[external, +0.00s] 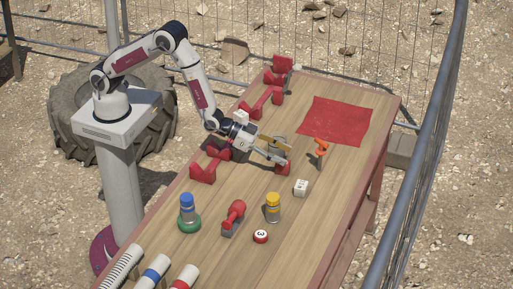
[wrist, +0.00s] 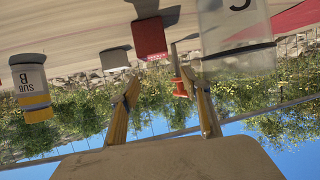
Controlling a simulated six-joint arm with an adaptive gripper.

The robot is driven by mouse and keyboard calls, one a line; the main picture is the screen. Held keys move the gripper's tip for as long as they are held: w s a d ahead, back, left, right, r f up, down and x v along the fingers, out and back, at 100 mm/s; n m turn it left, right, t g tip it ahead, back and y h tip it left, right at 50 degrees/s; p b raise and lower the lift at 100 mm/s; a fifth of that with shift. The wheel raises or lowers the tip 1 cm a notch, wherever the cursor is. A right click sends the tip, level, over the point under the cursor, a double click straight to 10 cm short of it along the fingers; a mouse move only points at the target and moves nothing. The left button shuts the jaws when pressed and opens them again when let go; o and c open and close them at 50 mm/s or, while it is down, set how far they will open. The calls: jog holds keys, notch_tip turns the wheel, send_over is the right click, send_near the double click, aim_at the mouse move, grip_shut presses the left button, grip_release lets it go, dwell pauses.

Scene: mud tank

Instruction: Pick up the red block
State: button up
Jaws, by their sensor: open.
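The red block (external: 283,168) is on the wooden table, just below and in front of my gripper's fingertips in the external view, partly hidden by a finger. In the wrist view, the red block (wrist: 149,38) appears above the gap between the fingers, apart from them. My gripper (external: 286,154) is open and empty, held low over the table with its yellowish fingers pointing right. The two spread fingers also show in the wrist view (wrist: 162,82).
A clear jar (wrist: 235,35) stands close beside the fingers. A red mat (external: 336,121) lies at the back right.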

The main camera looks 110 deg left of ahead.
aim_at(288, 162)
jog(key=shift+f, duration=0.1)
jog(key=shift+f, duration=0.45)
jog(key=shift+w+f, duration=0.2)
jog(key=shift+f, duration=0.5)
jog(key=shift+w+f, duration=0.2)
jog(key=shift+f, duration=0.45)
jog(key=shift+x, duration=1.05)
jog(key=shift+a, duration=0.1)
jog(key=c, duration=1.2)
